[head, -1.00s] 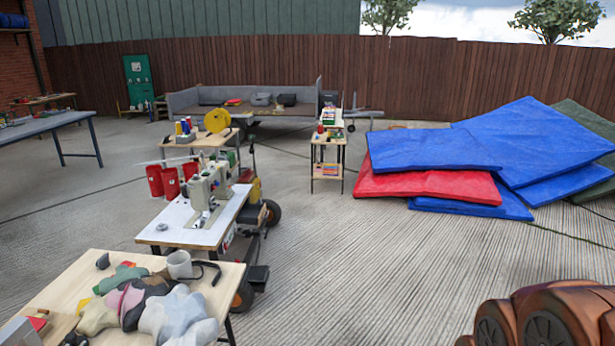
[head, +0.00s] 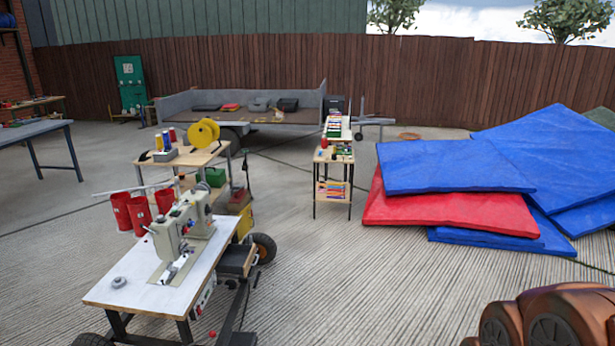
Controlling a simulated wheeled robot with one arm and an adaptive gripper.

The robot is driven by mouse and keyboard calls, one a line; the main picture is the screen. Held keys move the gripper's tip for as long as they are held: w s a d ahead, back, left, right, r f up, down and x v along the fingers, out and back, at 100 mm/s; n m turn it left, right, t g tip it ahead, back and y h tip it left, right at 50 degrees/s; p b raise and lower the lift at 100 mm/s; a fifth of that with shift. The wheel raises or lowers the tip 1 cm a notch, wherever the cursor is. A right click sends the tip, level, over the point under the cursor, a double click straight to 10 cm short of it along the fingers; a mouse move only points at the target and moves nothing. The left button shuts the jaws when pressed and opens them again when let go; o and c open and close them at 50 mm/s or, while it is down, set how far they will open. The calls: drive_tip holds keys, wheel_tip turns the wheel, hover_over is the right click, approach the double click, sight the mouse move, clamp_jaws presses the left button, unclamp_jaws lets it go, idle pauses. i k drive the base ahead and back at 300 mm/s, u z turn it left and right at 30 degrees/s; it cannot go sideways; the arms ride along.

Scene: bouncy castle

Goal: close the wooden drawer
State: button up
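I cannot make out a wooden drawer in this view. A narrow stand (head: 333,160) with a wooden top and a lower shelf of coloured items is ahead, right of centre; whether it has a drawer is too small to tell. A light wooden table (head: 205,157) stands behind the sewing machine; no drawer shows clearly on it. My gripper is out of the picture. Only a copper-coloured part of my arm shows at the bottom right.
A sewing machine (head: 180,232) stands on a white-topped wheeled table (head: 120,292) at the near left. Blue mats (head: 450,178) and a red mat (head: 450,212) are stacked at right. A flat trailer (head: 300,118) stands behind. Ribbed concrete floor (head: 370,285) is clear at centre.

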sight(236, 259)
drive_tip(key=i, duration=0.85)
drive_tip(key=u, duration=0.6)
drive_tip(key=i, duration=1.55)
drive_tip(key=u, duration=0.55)
drive_tip(key=i, duration=0.5)
drive_tip(key=u, duration=0.25)
